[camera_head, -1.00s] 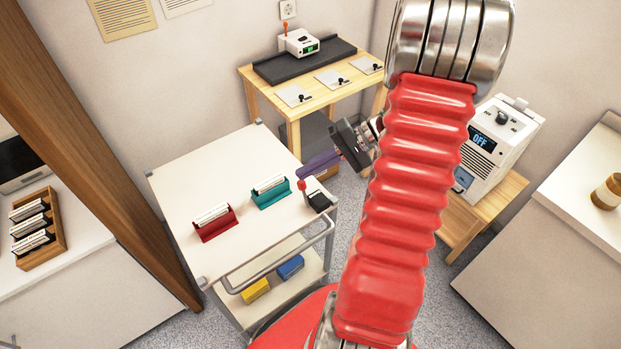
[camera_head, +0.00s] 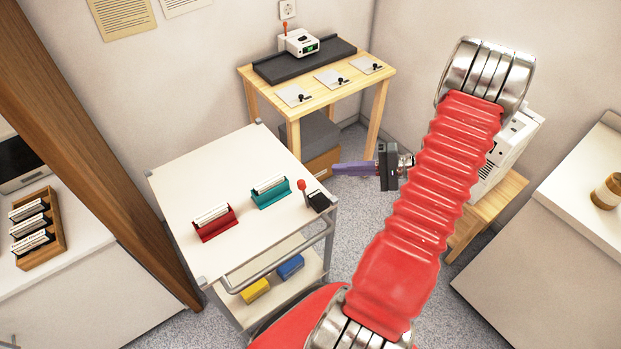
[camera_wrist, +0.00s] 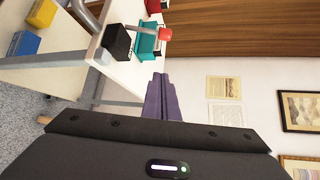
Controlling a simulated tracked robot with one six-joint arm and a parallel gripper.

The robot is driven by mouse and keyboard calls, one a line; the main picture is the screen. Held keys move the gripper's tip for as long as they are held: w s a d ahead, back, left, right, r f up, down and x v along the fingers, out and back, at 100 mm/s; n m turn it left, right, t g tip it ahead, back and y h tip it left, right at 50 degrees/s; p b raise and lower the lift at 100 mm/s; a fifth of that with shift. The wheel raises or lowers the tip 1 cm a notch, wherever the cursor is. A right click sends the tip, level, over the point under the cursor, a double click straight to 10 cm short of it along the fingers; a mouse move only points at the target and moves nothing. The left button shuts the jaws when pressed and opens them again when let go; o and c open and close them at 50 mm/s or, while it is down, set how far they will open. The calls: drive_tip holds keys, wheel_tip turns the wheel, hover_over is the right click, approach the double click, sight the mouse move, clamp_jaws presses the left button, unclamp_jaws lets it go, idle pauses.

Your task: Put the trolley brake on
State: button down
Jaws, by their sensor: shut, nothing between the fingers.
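The white trolley (camera_head: 215,170) stands in the middle of the head view. At its near right corner is a black brake box (camera_head: 319,201) with a red-knobbed lever (camera_head: 301,186). In the wrist view, the black box (camera_wrist: 115,41) shows near the top, and the lever's red knob (camera_wrist: 165,34) is at the end of a pale stem, just beyond my fingers. My gripper (camera_head: 337,169), with purple fingers, is shut and empty. It is to the right of the lever and apart from it. Its fingers also show in the wrist view (camera_wrist: 158,78).
A red card holder (camera_head: 215,228) and a teal one (camera_head: 270,196) stand on the trolley; yellow and blue boxes (camera_head: 290,267) lie on its lower shelf. A wooden table (camera_head: 335,95) is behind. A white device (camera_head: 500,160) stands right, partly behind my arm.

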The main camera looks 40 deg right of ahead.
sight(305, 195)
drive_tip(key=x, duration=0.9)
drive_tip(key=shift+w+a+f, duration=0.1)
drive_tip(key=shift+w+a, duration=0.1)
drive_tip(key=shift+a, duration=0.2)
drive_tip(key=shift+s+a+r, duration=0.25)
drive_tip(key=shift+s+a, duration=0.2)
drive_tip(key=shift+s, duration=0.3)
drive_tip(key=shift+s+a+r, duration=0.25)
drive_tip(key=shift+s+a, duration=0.2)
drive_tip(key=shift+s, duration=0.3)
drive_tip(key=shift+a, duration=0.1)
drive_tip(key=shift+s+d, duration=0.1)
drive_tip(key=shift+d, duration=0.1)
